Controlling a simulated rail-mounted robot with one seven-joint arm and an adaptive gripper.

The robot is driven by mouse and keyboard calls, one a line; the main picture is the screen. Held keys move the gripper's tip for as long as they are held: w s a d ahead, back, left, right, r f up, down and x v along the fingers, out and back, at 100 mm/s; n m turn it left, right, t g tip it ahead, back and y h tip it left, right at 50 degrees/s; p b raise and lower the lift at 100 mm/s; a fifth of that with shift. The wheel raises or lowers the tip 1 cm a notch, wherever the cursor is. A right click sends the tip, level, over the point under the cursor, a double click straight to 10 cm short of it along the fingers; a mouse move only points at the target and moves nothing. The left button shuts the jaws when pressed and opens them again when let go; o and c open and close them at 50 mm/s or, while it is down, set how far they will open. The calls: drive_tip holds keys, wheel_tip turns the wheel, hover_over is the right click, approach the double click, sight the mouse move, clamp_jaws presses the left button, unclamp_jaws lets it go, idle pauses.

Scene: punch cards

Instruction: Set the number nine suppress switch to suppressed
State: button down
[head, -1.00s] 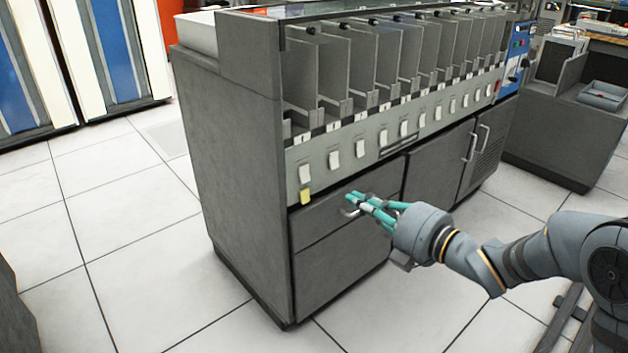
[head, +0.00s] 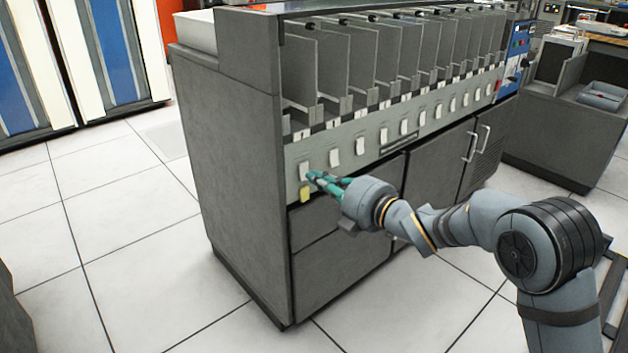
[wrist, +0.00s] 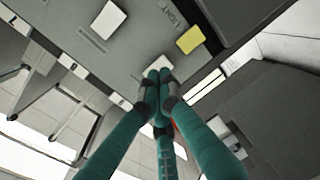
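A row of white rocker switches runs along the pale panel (head: 398,140) of the grey card machine in the head view. The numbers are too small to read, so I cannot tell which switch is number nine. My gripper (head: 312,178) has its teal fingertips at the lower right of the leftmost switch; I cannot tell whether they touch it.
Open card pockets (head: 368,62) stand above the panel. Grey drawers and cupboard doors (head: 435,175) with handles lie below it. A blue control panel (head: 516,58) is at the far right end. White tiled floor (head: 125,245) is clear at the left.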

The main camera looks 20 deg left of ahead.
drive_tip(key=shift+w+a+f, duration=0.1)
drive_tip(key=shift+w+a, duration=0.3)
drive_tip(key=shift+a, duration=0.2)
drive_tip(key=b, duration=0.5)
drive_tip(key=f+t+y+b, duration=0.1)
drive_tip(key=b, duration=0.4)
drive_tip(key=shift+w+a+f, duration=0.15)
drive_tip(key=shift+w+a, duration=0.05)
drive_tip(key=shift+a, duration=0.05)
drive_tip(key=shift+y+b, duration=0.5)
drive_tip(key=shift+b, duration=0.7)
drive_tip(key=shift+r+p, duration=0.4)
drive_tip(key=shift+r, duration=0.15)
drive_tip(key=b+v, duration=0.1)
drive_tip(key=v, duration=1.3)
drive_tip(key=shift+f, duration=0.2)
